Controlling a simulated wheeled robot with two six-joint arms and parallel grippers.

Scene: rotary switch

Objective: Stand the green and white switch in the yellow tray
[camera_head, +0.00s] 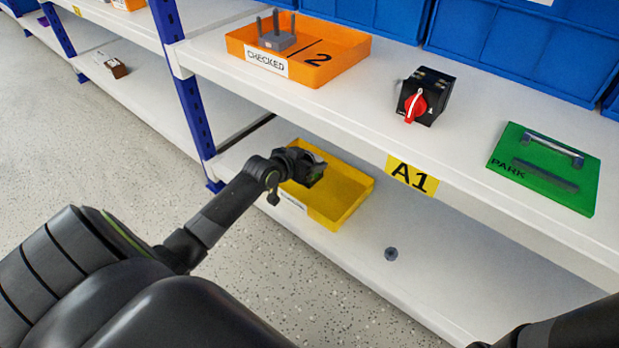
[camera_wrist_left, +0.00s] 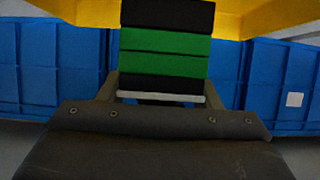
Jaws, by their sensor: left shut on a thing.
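The green and white switch shows in the left wrist view as a block with black and green bands (camera_wrist_left: 165,45) and a thin white edge. In the head view only a small part of it (camera_head: 319,159) shows beside the jaws. My left gripper (camera_head: 306,168) is shut on the switch, over the back left part of the yellow tray (camera_head: 353,199) on the lower shelf. Whether the switch touches the tray floor cannot be told. The tray also shows in the left wrist view (camera_wrist_left: 275,18). My right gripper is out of view; only part of my right arm shows at bottom right.
The upper shelf holds an orange tray (camera_head: 343,68) with a grey plug-like part, a black switch with a red knob (camera_head: 415,105), and a green PARK plate (camera_head: 570,193) with a handle. A small dark round piece (camera_head: 391,254) lies right of the yellow tray. The shelf edge overhangs behind.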

